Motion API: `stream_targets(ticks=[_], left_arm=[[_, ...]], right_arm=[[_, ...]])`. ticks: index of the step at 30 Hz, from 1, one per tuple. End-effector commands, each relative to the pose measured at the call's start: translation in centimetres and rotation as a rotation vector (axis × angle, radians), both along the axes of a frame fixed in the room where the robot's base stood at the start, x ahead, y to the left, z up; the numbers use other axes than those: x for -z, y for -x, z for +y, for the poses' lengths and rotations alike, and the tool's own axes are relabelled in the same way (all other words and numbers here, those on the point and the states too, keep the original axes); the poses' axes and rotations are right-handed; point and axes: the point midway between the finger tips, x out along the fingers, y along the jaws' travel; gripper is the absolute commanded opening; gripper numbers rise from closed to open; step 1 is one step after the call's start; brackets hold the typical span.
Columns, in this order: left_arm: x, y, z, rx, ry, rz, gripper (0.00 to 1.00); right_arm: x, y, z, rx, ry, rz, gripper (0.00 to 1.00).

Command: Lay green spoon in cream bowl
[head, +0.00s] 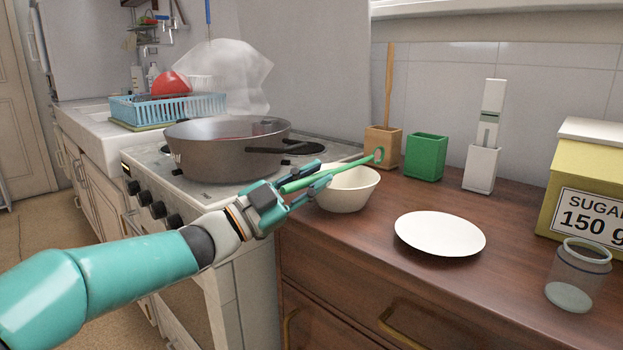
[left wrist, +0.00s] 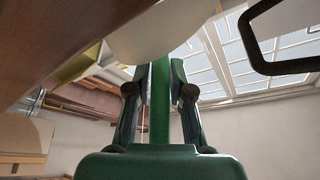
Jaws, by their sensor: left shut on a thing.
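My left gripper (head: 312,185) is shut on the green spoon (head: 345,166). The spoon slants up to the right, its ring-like far end above the right rim of the cream bowl (head: 345,197). The bowl stands on the brown dresser top (head: 440,290), close to the stove, and the gripper's fingertips are in front of its left side. In the left wrist view, the spoon (left wrist: 159,100) runs between the two fingers, and the pale underside of the bowl (left wrist: 160,30) shows above. I cannot tell whether spoon and bowl touch. My right gripper is not in view.
A white plate (head: 440,233) lies right of the bowl, with a glass jar (head: 577,278) at the front right. Behind stand a wooden holder (head: 383,148), a green box (head: 426,157) and a white holder (head: 481,169). A large pot (head: 222,155) sits on the stove to the left.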

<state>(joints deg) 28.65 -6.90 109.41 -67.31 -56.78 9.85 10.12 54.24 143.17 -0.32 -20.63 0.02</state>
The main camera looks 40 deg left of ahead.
Motion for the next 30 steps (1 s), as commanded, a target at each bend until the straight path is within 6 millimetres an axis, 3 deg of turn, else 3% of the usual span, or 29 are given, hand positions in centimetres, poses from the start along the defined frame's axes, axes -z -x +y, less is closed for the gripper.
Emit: stream_targets(ticks=[2,3,8,20,26,30], left_arm=[[0.3,0.0,0.0,0.000,0.000,0.000,0.00],[0.1,0.0,0.0,0.000,0.000,0.000,0.26],[0.2,0.0,0.0,0.000,0.000,0.001,0.50],[0.6,0.2,0.2,-0.003,0.000,0.008,0.50],[1.3,2.3,1.0,-0.007,-0.001,0.008,0.50],[2.0,4.9,1.8,-0.008,-0.001,0.004,0.50]], right_arm=[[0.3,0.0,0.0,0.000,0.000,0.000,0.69],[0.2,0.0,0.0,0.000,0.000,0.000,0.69],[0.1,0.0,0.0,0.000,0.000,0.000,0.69],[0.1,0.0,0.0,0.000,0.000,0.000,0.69],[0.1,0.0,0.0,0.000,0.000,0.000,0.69],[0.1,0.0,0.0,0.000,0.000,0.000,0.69]])
